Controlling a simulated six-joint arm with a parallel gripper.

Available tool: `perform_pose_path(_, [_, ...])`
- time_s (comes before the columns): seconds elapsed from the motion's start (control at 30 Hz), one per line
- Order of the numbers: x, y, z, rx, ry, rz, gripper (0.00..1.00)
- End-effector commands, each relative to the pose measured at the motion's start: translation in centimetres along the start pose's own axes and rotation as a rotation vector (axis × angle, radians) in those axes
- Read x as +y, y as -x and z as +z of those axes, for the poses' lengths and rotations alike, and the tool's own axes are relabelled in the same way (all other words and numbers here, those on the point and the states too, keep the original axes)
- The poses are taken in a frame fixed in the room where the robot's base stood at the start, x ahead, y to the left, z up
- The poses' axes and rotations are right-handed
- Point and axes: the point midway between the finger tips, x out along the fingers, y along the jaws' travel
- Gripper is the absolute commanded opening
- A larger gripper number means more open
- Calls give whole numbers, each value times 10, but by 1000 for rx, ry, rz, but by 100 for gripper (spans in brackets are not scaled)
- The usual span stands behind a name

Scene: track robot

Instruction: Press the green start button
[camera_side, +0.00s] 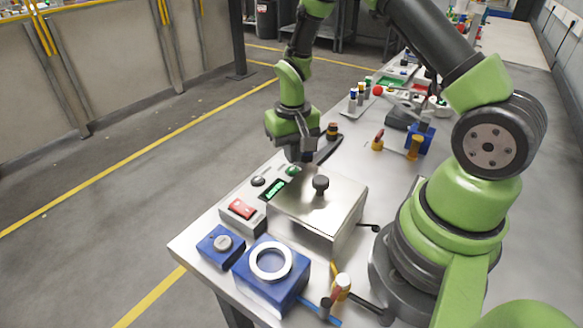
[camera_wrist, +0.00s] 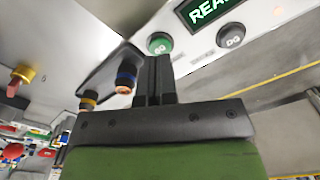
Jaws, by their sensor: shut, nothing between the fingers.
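The green start button (camera_side: 292,171) is at the far end of a light control panel, beside the lit display (camera_side: 274,189). In the wrist view the round green button (camera_wrist: 159,43) lies just beyond my fingertips. My gripper (camera_side: 302,158) points down close to the button, with its fingers together and empty. The shut fingers also show in the wrist view (camera_wrist: 156,62). I cannot tell whether the tips touch the button; a small gap seems to show. A dark round button (camera_wrist: 231,35) sits beside the green one, next to the display (camera_wrist: 208,10).
A metal box with a black knob (camera_side: 320,185) stands right beside the panel. A dark holder with small bottles (camera_wrist: 112,76) is close beside my fingers. Blue blocks (camera_side: 273,273) stand near the table's front edge.

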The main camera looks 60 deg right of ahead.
Motion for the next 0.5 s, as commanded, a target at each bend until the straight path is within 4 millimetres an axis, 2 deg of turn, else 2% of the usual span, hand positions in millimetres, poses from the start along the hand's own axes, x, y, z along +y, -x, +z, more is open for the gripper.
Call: perform_pose_path(0.5, [0,-8,0,-1,-1,0,0])
